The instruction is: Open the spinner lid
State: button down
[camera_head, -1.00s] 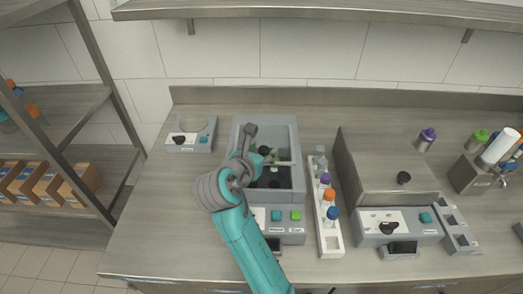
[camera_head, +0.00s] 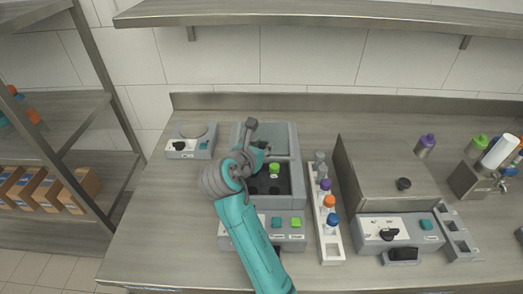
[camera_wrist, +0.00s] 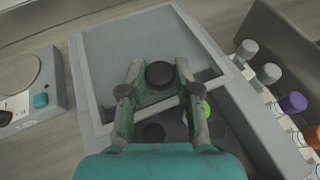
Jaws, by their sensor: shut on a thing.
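The spinner is a grey box (camera_head: 296,190) in the middle of the counter, with a teal and a green button (camera_head: 296,221) on its front. Its lid is a flat grey panel (camera_wrist: 105,65) with a round black knob (camera_wrist: 160,75). My gripper (camera_head: 262,149) is over the rear part of the box, its fingers on both sides of the knob and shut on it. The lid covers the rear, and the front part of the well is uncovered. A green-capped tube (camera_head: 274,168) and dark round holes (camera_wrist: 154,132) show there. My arm hides the box's left front.
A white rack (camera_head: 333,249) of capped tubes stands close to the spinner's right. A small device with a round plate (camera_head: 190,141) is at the left. A larger grey machine (camera_head: 390,170) stands further right. An overhead shelf spans the wall.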

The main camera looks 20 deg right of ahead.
jog(key=c, duration=0.9)
grip_release()
jog(key=shift+o, duration=0.2)
jog(key=v, duration=1.2)
